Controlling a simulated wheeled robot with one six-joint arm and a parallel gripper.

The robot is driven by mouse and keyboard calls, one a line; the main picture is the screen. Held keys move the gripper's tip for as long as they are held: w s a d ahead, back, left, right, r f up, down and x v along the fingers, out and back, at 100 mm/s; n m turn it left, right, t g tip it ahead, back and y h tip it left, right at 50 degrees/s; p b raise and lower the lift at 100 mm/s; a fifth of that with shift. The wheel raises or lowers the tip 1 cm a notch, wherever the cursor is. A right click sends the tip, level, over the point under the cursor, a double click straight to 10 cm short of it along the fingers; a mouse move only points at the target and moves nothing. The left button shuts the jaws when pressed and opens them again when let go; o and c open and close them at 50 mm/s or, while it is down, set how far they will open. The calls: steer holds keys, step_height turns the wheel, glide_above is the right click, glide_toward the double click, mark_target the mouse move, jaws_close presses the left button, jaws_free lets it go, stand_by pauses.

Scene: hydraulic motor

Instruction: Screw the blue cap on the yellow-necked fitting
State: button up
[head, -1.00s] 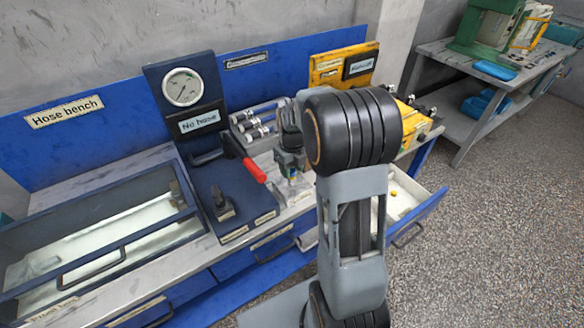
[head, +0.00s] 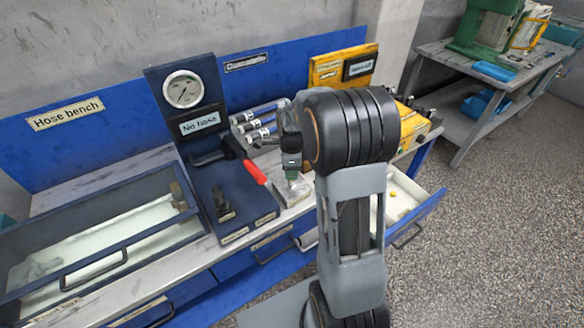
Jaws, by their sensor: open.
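My gripper (head: 291,168) points down above the bench top, just right of the red lever handle. Its fingers are small and partly hidden by my own arm, and no held object shows between them. A small pale, greyish part (head: 294,188) stands on the bench just below the fingers; I cannot tell whether it is the fitting, or whether the fingers touch it. No blue cap and no yellow neck can be made out; my arm covers part of the bench.
The red-handled lever (head: 255,172) and gauge panel (head: 183,90) stand close left of my gripper. Several silver cylinders (head: 258,128) lie behind. The glass-lidded tank (head: 120,235) is at left. An open drawer (head: 425,208) juts out at right. Floor at far right is clear.

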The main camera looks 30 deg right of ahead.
stand_by(0.3)
steer(key=n, duration=1)
steer(key=shift+n, duration=0.3)
steer(key=n, duration=0.3)
steer(key=shift+n+p, duration=0.35)
steer(key=shift+n, duration=0.05)
steer(key=n, duration=0.5)
